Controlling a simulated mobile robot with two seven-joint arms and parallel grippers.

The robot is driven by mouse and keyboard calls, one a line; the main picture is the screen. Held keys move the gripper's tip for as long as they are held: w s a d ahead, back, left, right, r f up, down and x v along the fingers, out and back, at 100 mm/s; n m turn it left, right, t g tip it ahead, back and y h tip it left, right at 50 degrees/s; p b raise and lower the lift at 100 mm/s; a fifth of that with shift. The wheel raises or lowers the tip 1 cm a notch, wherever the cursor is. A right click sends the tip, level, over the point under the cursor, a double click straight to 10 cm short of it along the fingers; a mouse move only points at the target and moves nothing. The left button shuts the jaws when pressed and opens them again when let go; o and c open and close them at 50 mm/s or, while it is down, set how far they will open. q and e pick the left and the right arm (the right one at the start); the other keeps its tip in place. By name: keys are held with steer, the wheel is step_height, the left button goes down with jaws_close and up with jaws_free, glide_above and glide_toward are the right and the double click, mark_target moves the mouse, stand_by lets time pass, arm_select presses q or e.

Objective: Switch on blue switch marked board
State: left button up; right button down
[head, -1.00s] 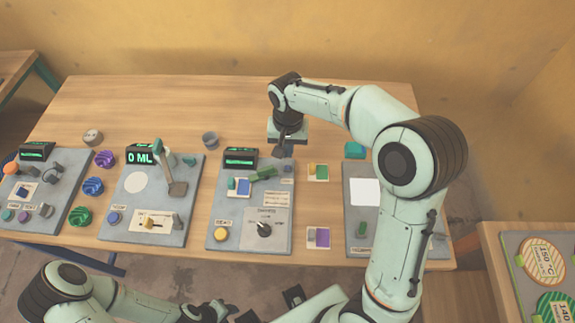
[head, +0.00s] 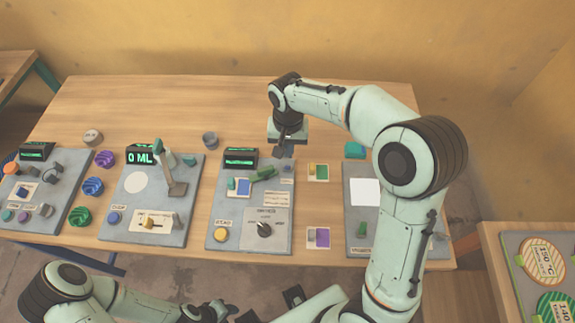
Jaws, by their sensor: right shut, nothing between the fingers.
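A switch with a blue half (head: 242,187) and a teal piece at its left sits on the third grey board (head: 225,217), below a display with green marks. Its label is too small to read. Another small blue-and-white switch (head: 24,190) is on the leftmost board. My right gripper (head: 284,152) points down above the top right part of the third board. It is shut and empty, apart from the blue switch and up and right of it. My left gripper (head: 215,311) is at the bottom edge, partly cut off, and its jaws cannot be made out.
A green lever (head: 263,173) lies close right of the blue switch. A board with a white square (head: 366,192) stands further right, partly behind my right arm.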

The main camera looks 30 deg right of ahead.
arm_select(q)
steer(key=shift+s+f+b, duration=0.35)
steer(key=shift+f+b, duration=0.15)
steer(key=shift+f, duration=0.1)
steer(key=shift+s+f+b, duration=0.3)
steer(key=shift+f+b, duration=0.15)
steer(key=shift+f, duration=0.1)
arm_select(e)
steer(key=shift+f, duration=1.8)
arm_select(q)
steer(key=shift+r, duration=0.1)
arm_select(e)
steer(key=shift+r, duration=0.1)
steer(key=shift+r+p, duration=0.95)
steer(key=shift+r, duration=0.45)
arm_select(q)
steer(key=w+r+p, duration=0.2)
steer(key=w+r, duration=0.1)
steer(key=r, duration=0.2)
steer(key=shift+w, duration=0.2)
arm_select(e)
step_height(320, 180, up, 4)
steer(key=shift+r, duration=0.1)
